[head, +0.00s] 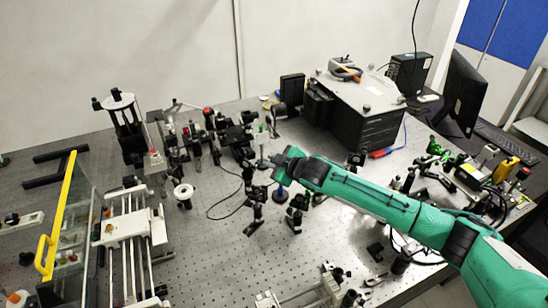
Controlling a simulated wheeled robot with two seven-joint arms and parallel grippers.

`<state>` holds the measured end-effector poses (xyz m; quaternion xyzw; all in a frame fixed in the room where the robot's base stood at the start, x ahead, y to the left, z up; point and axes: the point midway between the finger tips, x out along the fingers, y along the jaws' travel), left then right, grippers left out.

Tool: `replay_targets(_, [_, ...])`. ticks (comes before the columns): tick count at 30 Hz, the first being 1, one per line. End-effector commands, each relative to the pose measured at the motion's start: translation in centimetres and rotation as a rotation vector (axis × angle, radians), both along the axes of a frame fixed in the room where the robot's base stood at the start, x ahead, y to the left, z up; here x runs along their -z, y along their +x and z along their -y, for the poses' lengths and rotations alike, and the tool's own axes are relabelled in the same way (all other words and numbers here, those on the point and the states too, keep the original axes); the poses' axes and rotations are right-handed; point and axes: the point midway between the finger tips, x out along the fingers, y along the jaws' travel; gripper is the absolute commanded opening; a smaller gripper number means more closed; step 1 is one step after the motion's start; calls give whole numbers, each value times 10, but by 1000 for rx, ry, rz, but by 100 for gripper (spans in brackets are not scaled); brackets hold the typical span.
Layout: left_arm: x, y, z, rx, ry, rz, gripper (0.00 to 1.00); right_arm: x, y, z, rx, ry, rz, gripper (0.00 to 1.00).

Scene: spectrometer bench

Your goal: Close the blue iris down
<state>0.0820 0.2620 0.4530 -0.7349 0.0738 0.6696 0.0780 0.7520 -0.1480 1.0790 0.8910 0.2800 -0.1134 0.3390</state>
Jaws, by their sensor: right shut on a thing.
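My right arm comes in from the right, and its gripper (281,165) is at the optics in the middle of the bench. The gripper is shut on part of the blue iris (281,193), whose small blue part shows just below the fingers. The gripper covers the rest of the iris, so its lever and the size of its opening cannot be made out. My left gripper is not in view.
Black post-mounted optics (255,213) stand close to the gripper on the perforated bench (222,245). A grey box (362,100) is behind my arm. A rail stage (130,228) and a yellow-framed panel (62,210) are at left. The bench's front middle is fairly clear.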

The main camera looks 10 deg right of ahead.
Motion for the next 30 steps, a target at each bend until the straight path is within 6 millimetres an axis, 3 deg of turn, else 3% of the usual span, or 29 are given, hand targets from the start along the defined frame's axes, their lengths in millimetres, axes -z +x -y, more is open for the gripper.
replay_targets(11, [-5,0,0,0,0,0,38,2,0,-2,1,-60,12,0])
replay_targets(12, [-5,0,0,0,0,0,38,2,0,-2,1,-60,12,16])
replay_targets(15, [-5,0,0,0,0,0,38,2,0,-2,0,-60,11,31])
replay_targets(25, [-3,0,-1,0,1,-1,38,1,-2,-1,0,-60,11,31])
replay_targets(30, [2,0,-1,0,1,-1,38,-3,-14,5,-1,-60,12,31])
